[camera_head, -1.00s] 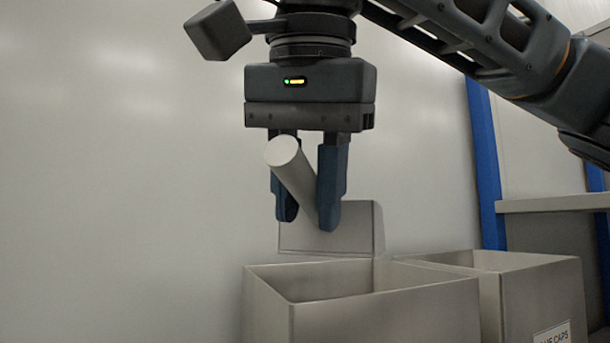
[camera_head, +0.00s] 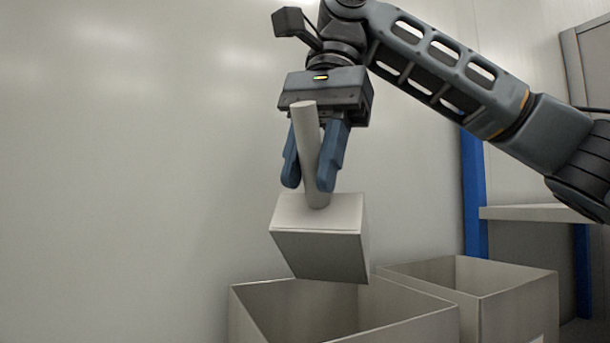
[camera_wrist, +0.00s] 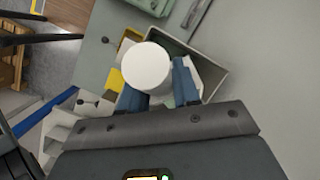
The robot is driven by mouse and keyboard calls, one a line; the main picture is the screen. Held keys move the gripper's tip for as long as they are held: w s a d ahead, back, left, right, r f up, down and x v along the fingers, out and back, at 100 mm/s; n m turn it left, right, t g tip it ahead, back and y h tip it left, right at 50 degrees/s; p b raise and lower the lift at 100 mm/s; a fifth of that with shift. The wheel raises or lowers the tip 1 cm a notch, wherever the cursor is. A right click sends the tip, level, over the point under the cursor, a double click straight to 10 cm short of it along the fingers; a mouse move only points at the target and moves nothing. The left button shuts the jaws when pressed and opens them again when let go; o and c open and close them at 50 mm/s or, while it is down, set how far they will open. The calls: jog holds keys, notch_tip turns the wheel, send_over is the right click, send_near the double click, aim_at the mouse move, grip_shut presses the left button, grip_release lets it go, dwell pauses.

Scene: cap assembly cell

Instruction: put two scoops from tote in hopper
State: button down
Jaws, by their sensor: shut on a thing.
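My gripper (camera_head: 308,186) is shut on the handle of a grey scoop (camera_head: 320,245). The round handle stands nearly upright between the blue fingers, and the box-shaped scoop hangs below them, tilted. Its open side and any contents are hidden in the head view. The scoop is over an open grey bin (camera_head: 290,300) at the left, its lower edge near the rim's height. A second open grey bin (camera_head: 515,310) stands to the right. I cannot tell from here which is tote or hopper. In the wrist view the handle's white end (camera_wrist: 147,66) covers much of the scoop (camera_wrist: 212,78).
A plain pale wall (camera_head: 130,150) fills the left. A blue post (camera_head: 473,195) and a grey shelf (camera_head: 535,213) stand behind the right bin. The insides of both bins are mostly hidden. Small yellow parts (camera_wrist: 114,80) show beside the handle in the wrist view.

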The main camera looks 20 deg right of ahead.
jog(key=shift+w+d+r+g+y, duration=0.7)
jog(key=shift+w+d+r, duration=0.1)
jog(key=shift+w, duration=0.1)
jog(key=shift+w+d+r+g+y, duration=0.5)
jog(key=shift+w+d+g+y, duration=0.2)
jog(key=shift+w+d, duration=0.15)
jog(key=shift+f, duration=0.1)
